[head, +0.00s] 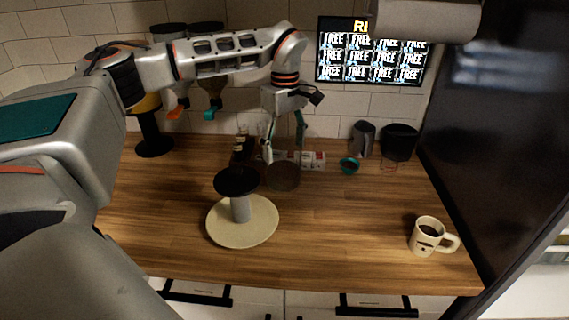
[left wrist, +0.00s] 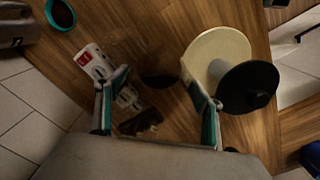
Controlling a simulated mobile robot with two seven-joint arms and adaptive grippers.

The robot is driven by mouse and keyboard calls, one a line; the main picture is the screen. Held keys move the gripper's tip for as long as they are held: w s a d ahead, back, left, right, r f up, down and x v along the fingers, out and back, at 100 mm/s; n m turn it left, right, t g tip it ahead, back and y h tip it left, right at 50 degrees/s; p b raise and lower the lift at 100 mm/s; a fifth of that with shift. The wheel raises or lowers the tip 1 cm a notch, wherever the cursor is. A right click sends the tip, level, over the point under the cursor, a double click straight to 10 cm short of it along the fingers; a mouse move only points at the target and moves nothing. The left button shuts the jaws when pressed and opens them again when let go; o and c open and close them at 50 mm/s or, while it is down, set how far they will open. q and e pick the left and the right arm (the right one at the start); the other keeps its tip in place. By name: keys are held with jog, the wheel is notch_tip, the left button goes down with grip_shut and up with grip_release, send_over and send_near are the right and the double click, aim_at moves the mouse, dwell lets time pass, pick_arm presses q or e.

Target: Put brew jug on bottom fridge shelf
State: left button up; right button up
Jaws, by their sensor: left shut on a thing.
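The brew jug (head: 283,177) looks like a see-through vessel with a dark brown base, standing on the wooden counter near the back. My left gripper (head: 284,150) reaches down over it from above, with its fingers on either side, shut on it. In the left wrist view the jug's dark round part (left wrist: 158,80) shows between the fingertips (left wrist: 154,74); its clear walls are hard to make out. My right gripper is not in view. A tall dark panel (head: 500,130), apparently the fridge door, stands at the right; no bottom shelf can be made out.
A cream round base (head: 240,236) with a grey post and black top (head: 237,181) stands just left of the jug. White cartons (head: 313,160), a teal cup (head: 349,165) and dark containers (head: 398,142) are behind. A mug (head: 430,236) stands front right. The counter's middle right is clear.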

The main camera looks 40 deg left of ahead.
pick_arm(q)
jog(key=shift+f, duration=2.3)
jog(key=o, duration=1.8)
jog(key=shift+f, duration=0.1)
jog(key=shift+c, duration=0.2)
jog(key=o, duration=0.3)
